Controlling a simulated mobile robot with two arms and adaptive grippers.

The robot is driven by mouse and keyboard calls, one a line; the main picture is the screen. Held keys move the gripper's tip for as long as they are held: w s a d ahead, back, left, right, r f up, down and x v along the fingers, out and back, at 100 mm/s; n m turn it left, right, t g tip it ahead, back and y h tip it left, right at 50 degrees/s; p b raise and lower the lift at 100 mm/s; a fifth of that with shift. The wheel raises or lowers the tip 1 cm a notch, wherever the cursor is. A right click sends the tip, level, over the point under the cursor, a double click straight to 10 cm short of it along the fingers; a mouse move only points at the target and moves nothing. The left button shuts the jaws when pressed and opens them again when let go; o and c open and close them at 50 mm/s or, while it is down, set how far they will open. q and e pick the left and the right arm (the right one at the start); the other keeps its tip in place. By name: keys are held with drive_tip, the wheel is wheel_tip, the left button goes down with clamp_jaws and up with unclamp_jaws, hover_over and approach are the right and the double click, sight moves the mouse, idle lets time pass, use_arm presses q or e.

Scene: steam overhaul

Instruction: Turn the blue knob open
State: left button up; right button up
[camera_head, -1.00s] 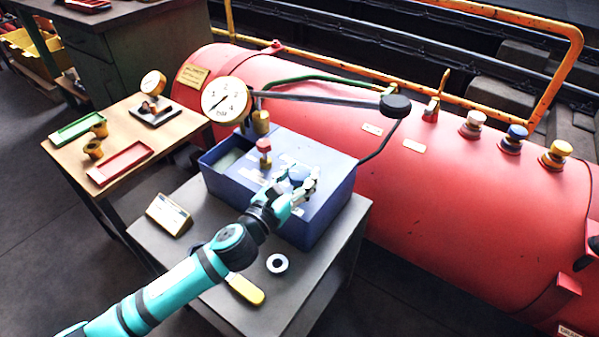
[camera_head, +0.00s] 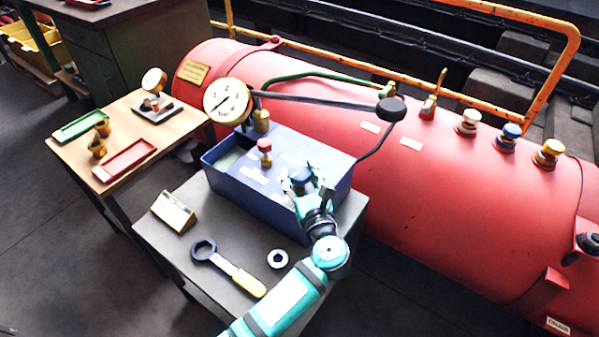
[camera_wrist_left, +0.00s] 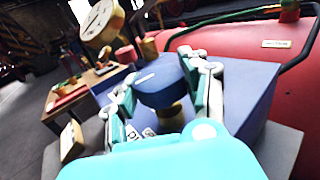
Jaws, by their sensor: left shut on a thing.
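The blue knob (camera_wrist_left: 160,84) sits on a brass stem on top of the blue box, with a pale line across its top. In the head view the knob (camera_head: 300,175) is partly covered by my left gripper (camera_head: 306,178). In the left wrist view my left gripper (camera_wrist_left: 162,90) has one finger on each side of the knob and is shut on it. My right gripper is in neither view.
The blue box (camera_head: 290,205) stands on a grey table (camera_head: 228,250) with a wrench (camera_head: 230,268), a ring (camera_head: 277,259) and a brass sign (camera_head: 174,211). A red-topped knob (camera_head: 264,147) and a gauge (camera_head: 227,101) rise nearby. A red tank (camera_head: 450,190) lies behind.

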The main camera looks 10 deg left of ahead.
sight(304, 183)
use_arm(q)
drive_tip(key=shift+n+g+y, duration=0.4)
drive_tip(key=shift+n+y, duration=0.2)
drive_tip(key=shift+y, duration=0.2)
drive_tip(key=o, duration=1.2)
drive_tip(key=shift+v, duration=4.05)
